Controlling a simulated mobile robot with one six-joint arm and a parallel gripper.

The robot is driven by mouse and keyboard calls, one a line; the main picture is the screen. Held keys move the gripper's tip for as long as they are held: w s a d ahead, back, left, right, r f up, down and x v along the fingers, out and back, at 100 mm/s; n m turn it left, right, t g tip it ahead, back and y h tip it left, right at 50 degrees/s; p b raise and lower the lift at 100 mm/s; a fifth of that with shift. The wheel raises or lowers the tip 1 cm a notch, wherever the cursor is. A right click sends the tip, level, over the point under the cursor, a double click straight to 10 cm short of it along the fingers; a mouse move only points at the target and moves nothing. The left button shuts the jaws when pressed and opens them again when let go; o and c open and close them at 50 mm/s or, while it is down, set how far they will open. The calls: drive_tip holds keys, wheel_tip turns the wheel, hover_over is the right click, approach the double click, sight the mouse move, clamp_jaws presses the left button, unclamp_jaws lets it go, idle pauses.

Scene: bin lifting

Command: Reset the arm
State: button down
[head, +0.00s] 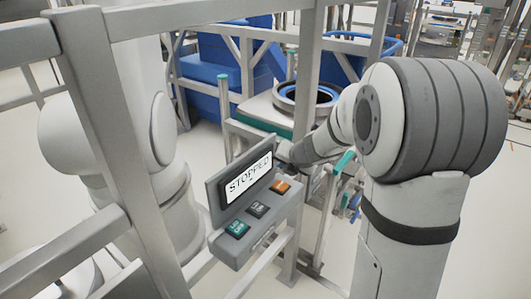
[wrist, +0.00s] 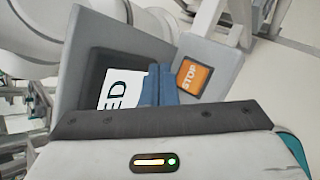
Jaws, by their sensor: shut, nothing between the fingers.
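My gripper (wrist: 158,84) shows in the wrist view with its blue fingers shut together and nothing between them. The fingers point at a grey control panel (head: 225,188), between its screen and an orange STOP button (wrist: 193,76). The screen (head: 248,178) reads "STOPPED"; only "ED" shows in the wrist view. In the head view the orange button (head: 281,186), a dark grey button (head: 257,209) and a green button (head: 237,228) sit in a row below the screen. My arm reaches in behind the panel's right side there, and the fingertips are hidden. I cannot tell whether they touch the panel.
Grey metal frame posts (head: 105,125) and rails stand close at the left. Another white robot arm (head: 150,130) stands behind them. A blue bin (head: 215,75) and a round metal ring opening (head: 308,95) are behind the panel. Pale floor shows at the right.

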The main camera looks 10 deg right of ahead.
drive_tip(key=s+a+r+n+g+y, duration=0.1)
drive_tip(key=s+a+r+n, duration=0.2)
drive_tip(key=s+n, duration=0.55)
drive_tip(key=s+a+r+n+g, duration=0.2)
drive_tip(key=s+n, duration=0.4)
drive_tip(key=n, duration=0.6)
drive_tip(key=s+d+n+g+h, duration=0.1)
drive_tip(key=s+d+n+h, duration=0.1)
drive_tip(key=s+n, duration=0.6)
drive_tip(key=s+d+n+g+h, duration=0.1)
drive_tip(key=s+d+n+h, duration=0.1)
drive_tip(key=s+n, duration=0.6)
drive_tip(key=n, duration=0.4)
drive_tip(key=shift+s+d+f, duration=0.3)
drive_tip(key=shift+d, duration=0.05)
